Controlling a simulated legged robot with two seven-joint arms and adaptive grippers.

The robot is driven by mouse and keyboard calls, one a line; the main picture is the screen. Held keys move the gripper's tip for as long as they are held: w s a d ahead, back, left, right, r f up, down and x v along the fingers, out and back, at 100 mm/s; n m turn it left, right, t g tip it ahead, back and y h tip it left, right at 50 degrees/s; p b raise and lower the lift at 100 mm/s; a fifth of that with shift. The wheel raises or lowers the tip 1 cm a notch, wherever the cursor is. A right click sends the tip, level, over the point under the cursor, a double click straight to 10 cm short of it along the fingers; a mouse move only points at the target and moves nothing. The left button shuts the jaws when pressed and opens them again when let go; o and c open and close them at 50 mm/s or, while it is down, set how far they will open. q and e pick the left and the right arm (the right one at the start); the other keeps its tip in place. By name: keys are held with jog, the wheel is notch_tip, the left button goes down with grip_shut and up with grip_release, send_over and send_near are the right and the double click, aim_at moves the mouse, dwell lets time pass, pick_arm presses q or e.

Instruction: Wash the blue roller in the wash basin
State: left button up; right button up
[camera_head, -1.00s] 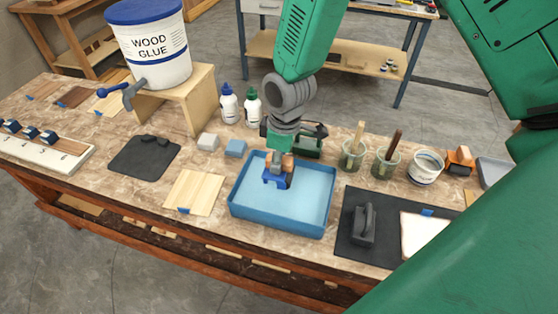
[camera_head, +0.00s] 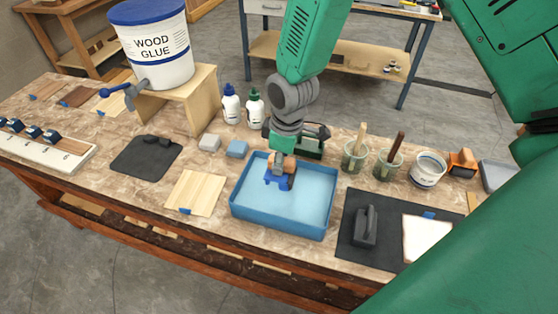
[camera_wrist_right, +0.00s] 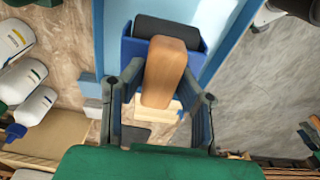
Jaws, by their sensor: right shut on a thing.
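The blue roller (camera_head: 279,182) is inside the blue wash basin (camera_head: 233,205), near the basin's back left part. It has a blue frame, a dark cylinder and a wooden handle. My right gripper (camera_head: 282,160) comes down from above and is shut on the handle. In the right wrist view, the fingers (camera_wrist_right: 160,98) stand on both sides of the wooden handle (camera_wrist_right: 167,65), and the blue frame with its dark cylinder (camera_wrist_right: 166,32) lies beyond. I cannot tell whether the roller touches the water or basin floor. My left gripper is out of view.
Glass jars (camera_head: 355,156), a white tub (camera_head: 427,169) and an orange tool (camera_head: 463,161) stand right of the basin. A dark mat (camera_head: 349,240) lies front right. A wooden board (camera_head: 196,193) lies left. Glue bottles (camera_head: 231,104) and a glue bucket (camera_head: 150,45) stand behind.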

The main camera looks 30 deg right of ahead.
jog(key=shift+d+r+p, duration=0.1)
jog(key=shift+r+p, duration=1.15)
jog(key=shift+r, duration=0.1)
jog(key=shift+r+p, duration=0.95)
jog(key=shift+r, duration=0.25)
jog(key=shift+f, duration=0.1)
